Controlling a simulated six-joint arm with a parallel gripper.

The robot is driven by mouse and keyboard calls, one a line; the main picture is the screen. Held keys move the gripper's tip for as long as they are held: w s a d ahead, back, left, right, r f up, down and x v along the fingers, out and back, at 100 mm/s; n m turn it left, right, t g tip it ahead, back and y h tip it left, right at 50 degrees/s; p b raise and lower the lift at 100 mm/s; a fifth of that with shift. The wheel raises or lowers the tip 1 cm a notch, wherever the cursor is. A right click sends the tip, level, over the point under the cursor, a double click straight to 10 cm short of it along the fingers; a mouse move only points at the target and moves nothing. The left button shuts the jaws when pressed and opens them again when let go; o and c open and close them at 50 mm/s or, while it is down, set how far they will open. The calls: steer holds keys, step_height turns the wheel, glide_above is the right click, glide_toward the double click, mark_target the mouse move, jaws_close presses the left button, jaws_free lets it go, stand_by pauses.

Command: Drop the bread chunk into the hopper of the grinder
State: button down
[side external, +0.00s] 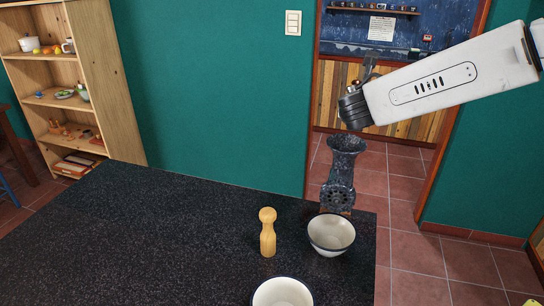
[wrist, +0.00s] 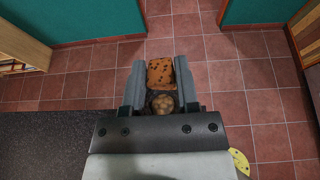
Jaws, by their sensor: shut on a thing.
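The grinder (side external: 341,180) is dark and speckled, standing at the far right edge of the table with its flared hopper (side external: 346,146) facing up. In the wrist view my gripper (wrist: 160,75) is shut on an orange-brown block with dark spots, which looks like the bread chunk (wrist: 160,72). A tan rounded thing (wrist: 162,104) with a dark surround shows between the fingers, closer to the palm; I cannot tell what it is. In the side view my gripper is raised above and close to the hopper. Its fingertips and the chunk cannot be made out there.
A white bowl (side external: 331,247) stands just in front of the grinder, with a wooden mill (side external: 267,232) to its left. Another bowl (side external: 283,298) is at the picture's bottom edge. The left of the dark table (side external: 130,235) is clear. Tiled floor (side external: 425,265) lies beyond its right edge.

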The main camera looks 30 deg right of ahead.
steer(key=shift+s+d, duration=0.15)
steer(key=shift+f, duration=2.95)
steer(key=shift+c, duration=1.4)
jaws_free()
steer(key=v, duration=0.8)
steer(key=shift+d+f, duration=0.1)
steer(key=shift+d, duration=0.05)
